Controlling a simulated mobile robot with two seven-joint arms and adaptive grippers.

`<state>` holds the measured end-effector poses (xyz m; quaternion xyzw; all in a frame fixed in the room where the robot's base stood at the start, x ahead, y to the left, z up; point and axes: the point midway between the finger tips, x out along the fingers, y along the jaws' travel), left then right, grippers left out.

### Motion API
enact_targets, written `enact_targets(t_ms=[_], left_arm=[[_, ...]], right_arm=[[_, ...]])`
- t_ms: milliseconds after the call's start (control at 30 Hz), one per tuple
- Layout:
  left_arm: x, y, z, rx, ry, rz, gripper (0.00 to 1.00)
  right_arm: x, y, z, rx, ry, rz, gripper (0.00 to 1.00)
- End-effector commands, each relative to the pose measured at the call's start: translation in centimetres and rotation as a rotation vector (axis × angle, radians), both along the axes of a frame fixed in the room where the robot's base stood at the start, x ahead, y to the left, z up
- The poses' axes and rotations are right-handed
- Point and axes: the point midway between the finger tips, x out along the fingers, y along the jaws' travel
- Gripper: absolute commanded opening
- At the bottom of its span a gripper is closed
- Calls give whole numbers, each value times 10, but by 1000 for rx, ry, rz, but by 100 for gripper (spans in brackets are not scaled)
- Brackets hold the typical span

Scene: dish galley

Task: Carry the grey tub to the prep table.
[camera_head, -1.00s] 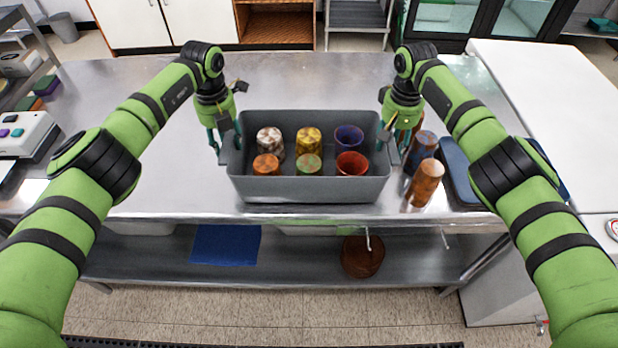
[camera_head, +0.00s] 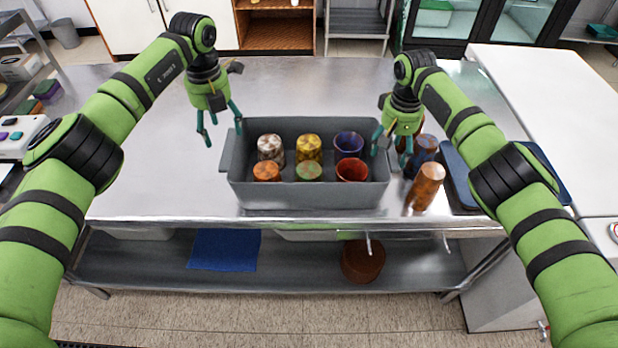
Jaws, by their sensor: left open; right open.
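The grey tub (camera_head: 305,195) stands on a steel table (camera_head: 160,190) near its front edge. My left gripper (camera_head: 222,140) is open and empty, just left of the tub's left wall and above the table. My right gripper (camera_head: 389,150) is open at the tub's right end, with one finger by the right wall; I cannot tell whether it touches. Which surface is the prep table is not clear.
An orange-brown cup (camera_head: 426,187) and a blue-brown cup (camera_head: 424,150) stand right of the tub, close to my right gripper. A dark blue tray (camera_head: 458,178) lies beyond them. A white counter (camera_head: 560,110) is at right. The steel table is clear at left.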

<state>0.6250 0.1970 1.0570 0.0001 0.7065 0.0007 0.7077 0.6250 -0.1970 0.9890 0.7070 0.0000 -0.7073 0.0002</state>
Motion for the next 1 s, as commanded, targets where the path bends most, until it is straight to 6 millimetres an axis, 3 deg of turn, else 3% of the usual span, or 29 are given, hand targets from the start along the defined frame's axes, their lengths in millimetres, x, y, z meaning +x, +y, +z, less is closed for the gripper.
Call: enact_targets(t_ms=[200,467,1000], left_arm=[[0,0,41,1,-3,0,68],[-1,0,55,1,0,0,68],[-1,0,55,1,0,0,68]], right_arm=[[0,0,0,0,0,0,68],[1,0,7,1,-2,0,68],[0,0,107,0,-3,0,68]])
